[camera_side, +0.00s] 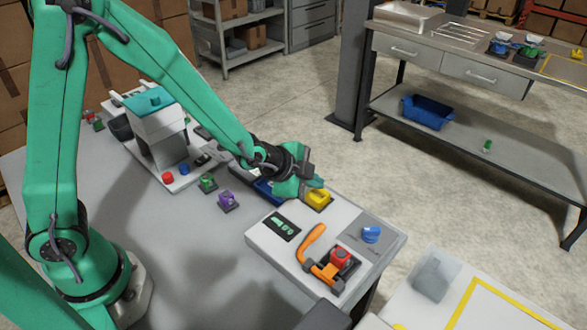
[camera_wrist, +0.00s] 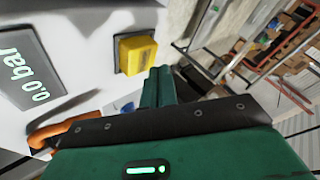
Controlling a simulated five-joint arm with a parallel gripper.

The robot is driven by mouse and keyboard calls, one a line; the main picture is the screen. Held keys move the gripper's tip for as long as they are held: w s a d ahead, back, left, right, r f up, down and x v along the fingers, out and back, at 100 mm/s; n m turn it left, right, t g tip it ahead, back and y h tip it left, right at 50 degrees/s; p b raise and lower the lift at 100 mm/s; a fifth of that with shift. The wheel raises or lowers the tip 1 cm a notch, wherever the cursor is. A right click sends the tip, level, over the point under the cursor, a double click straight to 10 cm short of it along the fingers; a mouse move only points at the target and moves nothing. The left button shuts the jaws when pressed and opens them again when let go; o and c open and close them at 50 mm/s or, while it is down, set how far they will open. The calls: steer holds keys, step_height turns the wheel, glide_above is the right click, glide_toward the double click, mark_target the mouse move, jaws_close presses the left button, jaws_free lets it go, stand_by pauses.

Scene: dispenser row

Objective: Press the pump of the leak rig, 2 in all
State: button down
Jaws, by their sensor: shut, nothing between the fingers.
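The leak rig is a pale slab (camera_side: 262,241) at the front right of the bench, with a display (camera_side: 283,226) that reads 0.0 bar in the wrist view (camera_wrist: 33,76). A yellow block-shaped button (camera_side: 319,199) sits at its back edge and shows in the wrist view (camera_wrist: 136,54). An orange curved lever (camera_side: 313,241) stands beside a red part (camera_side: 341,257); a blue knob (camera_side: 371,234) is at the right. No label shows which part is the pump. My gripper (camera_side: 318,183) is shut and empty, just behind the yellow button; its fingers (camera_wrist: 161,86) appear close beside it.
A purple block (camera_side: 228,201) and a green block (camera_side: 208,182) stand left of the rig. A white machine with a teal top (camera_side: 155,105) is farther left. Part of a blue tray (camera_side: 264,187) shows behind my gripper. The bench front is mostly clear.

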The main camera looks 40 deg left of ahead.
mark_target(314, 196)
steer(key=shift+s+d+f, duration=0.1)
steer(key=shift+d+f, duration=0.05)
steer(key=shift+f, duration=1.15)
stand_by(1.7)
steer(key=shift+r, duration=0.1)
stand_by(0.3)
steer(key=shift+r, duration=1.15)
steer(key=shift+r, duration=0.2)
steer(key=shift+r, duration=2.35)
stand_by(0.7)
